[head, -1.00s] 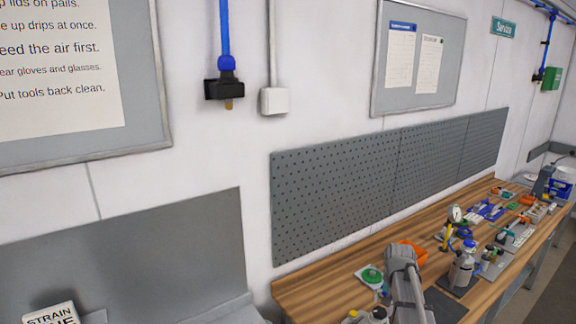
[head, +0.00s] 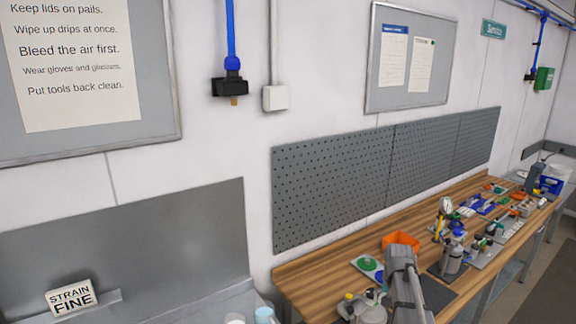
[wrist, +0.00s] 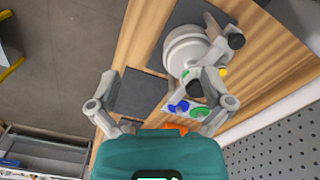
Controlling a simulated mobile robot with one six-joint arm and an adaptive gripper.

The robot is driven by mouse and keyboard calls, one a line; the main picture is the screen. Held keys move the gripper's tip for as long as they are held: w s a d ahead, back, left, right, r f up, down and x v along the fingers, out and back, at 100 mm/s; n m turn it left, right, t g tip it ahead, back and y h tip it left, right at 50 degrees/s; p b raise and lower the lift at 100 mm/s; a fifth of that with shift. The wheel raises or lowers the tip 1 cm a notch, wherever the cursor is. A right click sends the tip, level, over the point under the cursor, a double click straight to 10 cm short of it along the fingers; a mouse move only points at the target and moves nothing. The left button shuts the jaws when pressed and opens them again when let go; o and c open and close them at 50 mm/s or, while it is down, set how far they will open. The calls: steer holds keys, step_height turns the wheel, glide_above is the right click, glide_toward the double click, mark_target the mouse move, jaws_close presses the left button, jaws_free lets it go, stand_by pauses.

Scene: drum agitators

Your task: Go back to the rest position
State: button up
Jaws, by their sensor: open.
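My gripper (wrist: 158,82) shows in the wrist view with its two grey fingers spread wide apart. It is open, with nothing between the fingertips, above the wooden bench (wrist: 135,42). A silver round pot (wrist: 184,50) with a black-knobbed part lies beyond the right finger, on a dark mat. A bare dark mat (wrist: 140,92) lies between the fingers in the picture, below them. In the head view my grey arm rises at the bottom right of centre, and the gripper's fingers cannot be made out there.
The bench (head: 335,277) runs along the wall under a grey pegboard (head: 340,190). An orange bin (head: 401,240), a grey bottle (head: 452,257) and several tools stand on it. A sign reading STRAIN FINE (head: 72,298) stands at lower left. Floor (head: 540,295) is clear at right.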

steer(key=s+a+f+n+b, duration=0.5)
steer(key=s+a+f+b, duration=0.9)
steer(key=s+f, duration=0.1)
steer(key=shift+s+a+f+n+b, duration=0.15)
steer(key=shift+a+f+n+b, duration=0.05)
steer(key=shift+n+b, duration=0.2)
stand_by(0.9)
